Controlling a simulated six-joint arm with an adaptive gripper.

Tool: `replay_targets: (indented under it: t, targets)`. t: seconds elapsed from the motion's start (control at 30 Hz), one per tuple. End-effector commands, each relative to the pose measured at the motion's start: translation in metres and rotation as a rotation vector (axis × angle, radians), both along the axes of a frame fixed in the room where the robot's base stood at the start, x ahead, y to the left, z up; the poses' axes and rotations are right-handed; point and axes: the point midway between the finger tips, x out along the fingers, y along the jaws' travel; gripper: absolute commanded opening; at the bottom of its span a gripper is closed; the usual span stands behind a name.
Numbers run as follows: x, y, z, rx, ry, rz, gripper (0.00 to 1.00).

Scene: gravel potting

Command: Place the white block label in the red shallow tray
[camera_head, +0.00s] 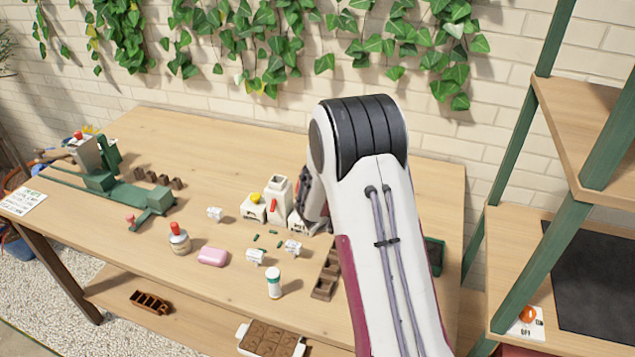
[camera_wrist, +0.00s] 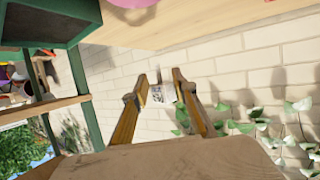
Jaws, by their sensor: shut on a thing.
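In the wrist view my gripper (camera_wrist: 162,88) is shut on a small white block label (camera_wrist: 158,94) with dark marks on its face. The block sits between the two yellowish fingers, with the brick wall behind it. In the head view my own arm hides the fingers and the held block. No red shallow tray shows clearly in the head view.
Small white blocks (camera_head: 255,257) lie mid-table among green bits. A pink block (camera_head: 212,256), a red-topped bottle (camera_head: 179,239), a white canister (camera_head: 274,283) and white holders (camera_head: 278,198) stand nearby. A green press (camera_head: 100,182) is at left, a green-posted shelf (camera_head: 545,180) at right.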

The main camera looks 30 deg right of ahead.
Motion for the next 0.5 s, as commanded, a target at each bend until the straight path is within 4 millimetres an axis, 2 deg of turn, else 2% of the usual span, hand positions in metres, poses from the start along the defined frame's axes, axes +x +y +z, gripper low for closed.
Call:
replay_targets:
  t: [0.2, 0.5]
  targets:
    - [0.043, -0.018, 0.011, -0.001, -0.001, 0.146, 0.14]
    - [0.089, -0.026, 0.022, 0.0, 0.0, 0.333, 0.14]
